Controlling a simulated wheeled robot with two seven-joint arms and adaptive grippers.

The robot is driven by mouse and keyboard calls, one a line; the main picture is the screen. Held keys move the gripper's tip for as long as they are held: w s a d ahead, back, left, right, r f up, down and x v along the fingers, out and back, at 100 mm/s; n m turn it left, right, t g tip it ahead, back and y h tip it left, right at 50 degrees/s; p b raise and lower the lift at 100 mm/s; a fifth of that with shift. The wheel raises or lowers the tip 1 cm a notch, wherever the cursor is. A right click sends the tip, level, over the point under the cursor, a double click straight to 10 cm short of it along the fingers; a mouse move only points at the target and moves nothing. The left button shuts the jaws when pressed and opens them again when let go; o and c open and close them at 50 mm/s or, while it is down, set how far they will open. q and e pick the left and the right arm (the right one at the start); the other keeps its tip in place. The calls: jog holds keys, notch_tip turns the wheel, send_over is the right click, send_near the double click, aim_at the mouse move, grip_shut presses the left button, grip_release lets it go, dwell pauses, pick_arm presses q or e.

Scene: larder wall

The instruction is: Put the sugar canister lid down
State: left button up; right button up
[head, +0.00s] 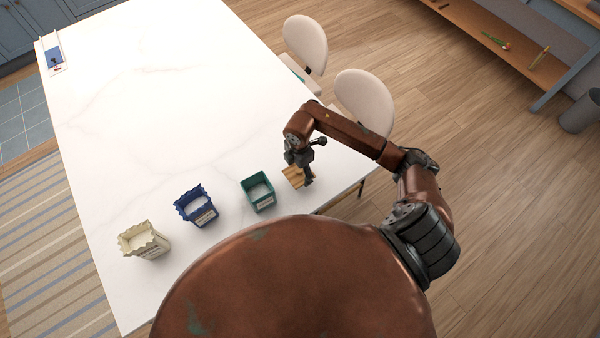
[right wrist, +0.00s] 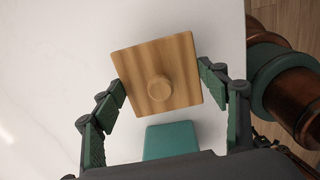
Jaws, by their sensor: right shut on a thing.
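The lid (head: 295,177) is a square wooden plate with a round knob, seen face-on in the right wrist view (right wrist: 180,75). My right gripper (head: 302,172) has its two fingers at opposite edges of the lid and is shut on it. The lid is at the table's near right edge, right of the teal canister; I cannot tell whether it touches the tabletop. Three open canisters with pale contents stand in a row: cream (head: 146,246), blue (head: 203,212) and teal (head: 264,204). Their labels are too small to read. My left gripper is not in view.
The white marble table (head: 190,90) is clear beyond the canisters. A small blue and white item (head: 55,57) lies at its far left corner. Two pale chairs (head: 364,100) stand along the right side. A teal patch (right wrist: 170,140) below the lid is unclear.

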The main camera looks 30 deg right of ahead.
aim_at(300, 173)
jog(key=shift+w+d+f, duration=0.25)
jog(key=shift+d+f, duration=0.05)
jog(key=shift+f, duration=0.2)
notch_tip(300, 173, down, 2)
jog(key=shift+a+f+p, duration=0.1)
jog(key=shift+f+p, duration=0.05)
jog(key=shift+p, duration=0.55)
jog(key=shift+f, duration=0.3)
jog(key=o, duration=1.2)
jog(key=shift+f, duration=0.1)
jog(key=shift+c, duration=0.2)
jog(key=shift+r, duration=0.25)
notch_tip(300, 173, up, 12)
jog(key=shift+f+b, duration=0.1)
jog(key=shift+b, duration=1.15)
